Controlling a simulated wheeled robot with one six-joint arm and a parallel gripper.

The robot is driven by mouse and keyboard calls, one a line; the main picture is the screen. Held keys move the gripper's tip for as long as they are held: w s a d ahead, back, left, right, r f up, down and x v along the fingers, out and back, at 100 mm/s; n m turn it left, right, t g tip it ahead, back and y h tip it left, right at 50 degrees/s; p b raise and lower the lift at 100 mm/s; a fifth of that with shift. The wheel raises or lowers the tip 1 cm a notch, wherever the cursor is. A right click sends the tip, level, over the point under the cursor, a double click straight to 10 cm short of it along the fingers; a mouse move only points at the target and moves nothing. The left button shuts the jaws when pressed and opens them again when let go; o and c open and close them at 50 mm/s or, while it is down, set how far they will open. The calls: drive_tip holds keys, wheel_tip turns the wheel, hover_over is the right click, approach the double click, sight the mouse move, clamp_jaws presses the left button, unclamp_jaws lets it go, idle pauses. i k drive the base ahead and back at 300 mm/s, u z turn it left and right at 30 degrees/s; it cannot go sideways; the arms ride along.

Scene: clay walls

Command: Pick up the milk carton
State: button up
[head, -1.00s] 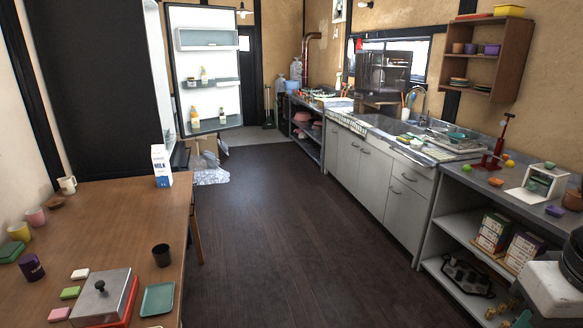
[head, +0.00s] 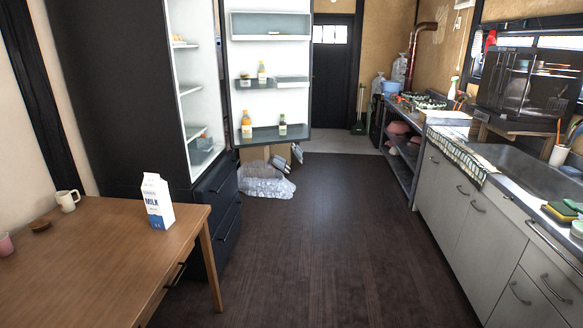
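The milk carton (head: 157,202) is white with a blue base and the word MILK on its side. It stands upright on the wooden table (head: 110,264) at the left, near the table's far right corner. My gripper is not in view, and nothing is seen touching the carton.
A white mug (head: 67,200) stands left of the carton, with a pink cup (head: 6,244) at the left edge. The open fridge door (head: 270,75) stands beyond the table. A clear plastic bag (head: 265,185) lies on the floor. The dark floor (head: 320,250) between table and counter (head: 470,215) is clear.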

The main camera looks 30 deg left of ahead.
sight(155, 191)
drive_tip(key=u, duration=0.45)
drive_tip(key=i, duration=1.35)
drive_tip(key=u, duration=1.65)
drive_tip(key=i, duration=0.95)
drive_tip(key=u, duration=0.6)
drive_tip(key=i, duration=0.45)
